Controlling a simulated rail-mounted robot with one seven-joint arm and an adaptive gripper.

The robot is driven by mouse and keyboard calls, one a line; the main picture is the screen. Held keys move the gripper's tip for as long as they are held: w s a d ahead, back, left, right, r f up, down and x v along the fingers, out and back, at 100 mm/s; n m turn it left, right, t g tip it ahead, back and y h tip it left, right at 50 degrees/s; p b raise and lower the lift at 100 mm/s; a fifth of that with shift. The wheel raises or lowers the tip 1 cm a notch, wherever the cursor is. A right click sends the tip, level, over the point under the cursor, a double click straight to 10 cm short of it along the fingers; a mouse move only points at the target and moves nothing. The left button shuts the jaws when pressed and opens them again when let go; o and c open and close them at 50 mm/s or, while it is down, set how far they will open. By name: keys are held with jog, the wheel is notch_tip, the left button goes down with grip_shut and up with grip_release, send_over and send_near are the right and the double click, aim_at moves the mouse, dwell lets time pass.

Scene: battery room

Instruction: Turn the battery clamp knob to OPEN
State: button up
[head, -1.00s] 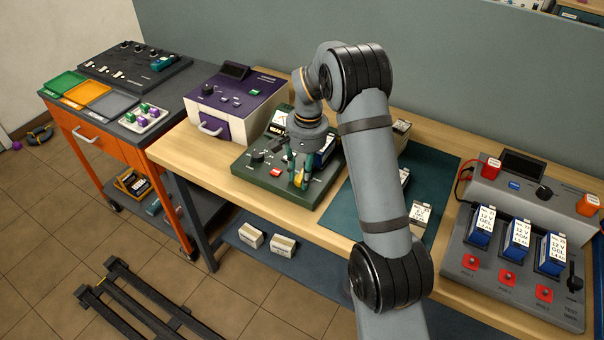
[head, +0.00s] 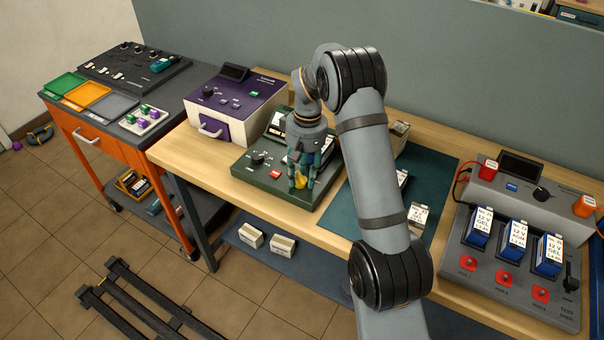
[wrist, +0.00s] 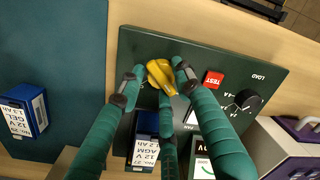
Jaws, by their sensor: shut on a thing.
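The yellow clamp knob (head: 300,182) is at the front right of the dark green tester panel (head: 262,182). In the wrist view the knob (wrist: 160,75) sits between the green fingers of my gripper (wrist: 156,86). My gripper (head: 302,180) reaches down from above and is shut on the knob. A blue and white battery marked 12 V AGM (wrist: 145,140) is in the panel beside the knob, partly behind a finger. The fingers hide any lettering around the knob, so I cannot read its position.
The panel also carries a red TEST button (wrist: 213,79) and a black dial (wrist: 247,100). A purple and white device (head: 225,112) stands to its left. A teal mat (head: 340,212) with batteries lies to its right, and a grey test bench (head: 510,290) is further right.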

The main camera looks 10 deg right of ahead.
jog(key=shift+s+a, duration=0.1)
jog(key=shift+a, duration=0.1)
dwell(0.3)
jog(key=o, duration=0.9)
jog(key=shift+o, duration=0.8)
jog(key=shift+a, duration=0.1)
jog(key=shift+r, duration=0.4)
notch_tip(320, 180, up, 11)
jog(key=shift+d, duration=0.4)
jog(key=f, duration=1.2)
jog(key=shift+a, duration=0.2)
